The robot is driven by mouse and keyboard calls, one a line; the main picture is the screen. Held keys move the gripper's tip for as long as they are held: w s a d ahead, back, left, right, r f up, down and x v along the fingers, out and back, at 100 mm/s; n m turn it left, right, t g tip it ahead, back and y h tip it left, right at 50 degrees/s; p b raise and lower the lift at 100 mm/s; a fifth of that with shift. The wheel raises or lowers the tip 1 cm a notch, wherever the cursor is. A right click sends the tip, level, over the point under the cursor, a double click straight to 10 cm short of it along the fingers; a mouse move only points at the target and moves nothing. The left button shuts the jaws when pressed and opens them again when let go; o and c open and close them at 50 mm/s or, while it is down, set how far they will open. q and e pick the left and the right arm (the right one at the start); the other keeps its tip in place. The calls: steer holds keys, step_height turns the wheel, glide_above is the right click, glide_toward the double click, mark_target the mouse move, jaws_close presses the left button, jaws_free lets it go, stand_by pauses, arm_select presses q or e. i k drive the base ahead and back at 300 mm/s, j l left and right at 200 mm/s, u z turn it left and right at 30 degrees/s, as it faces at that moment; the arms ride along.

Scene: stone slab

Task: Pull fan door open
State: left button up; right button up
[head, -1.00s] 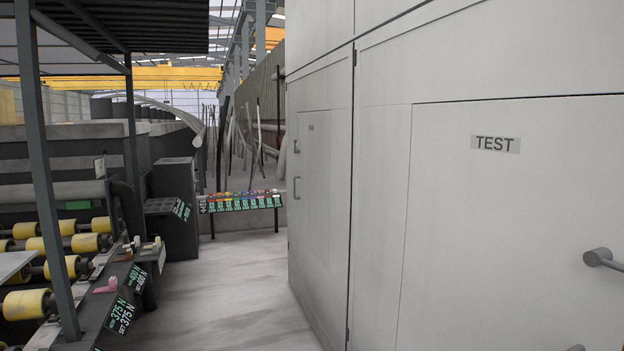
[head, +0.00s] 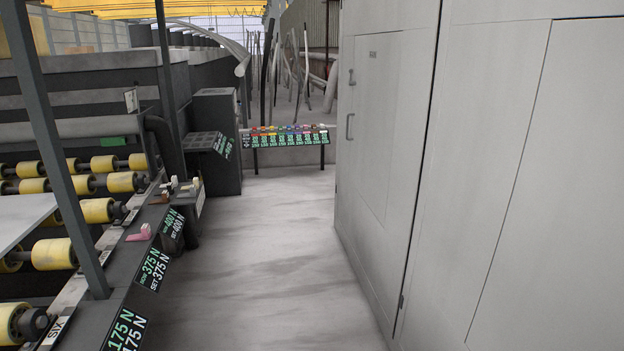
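A grey cabinet door (head: 378,120) stands ahead on the right side of the aisle and looks shut. It carries a small label (head: 373,55) that is too small to read, so I cannot tell whether it is the fan door. A vertical bar handle (head: 350,126) is on its left part, with a smaller latch (head: 351,77) above it. Neither of my grippers shows in the head view.
A nearer cabinet panel (head: 560,200) fills the right side. The aisle floor (head: 250,260) is clear. A roller machine with yellow rollers (head: 55,253) and force readouts (head: 155,265) lines the left. A control panel (head: 290,138) stands at the aisle's far end.

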mark_target(377, 57)
steer(key=i, duration=1.95)
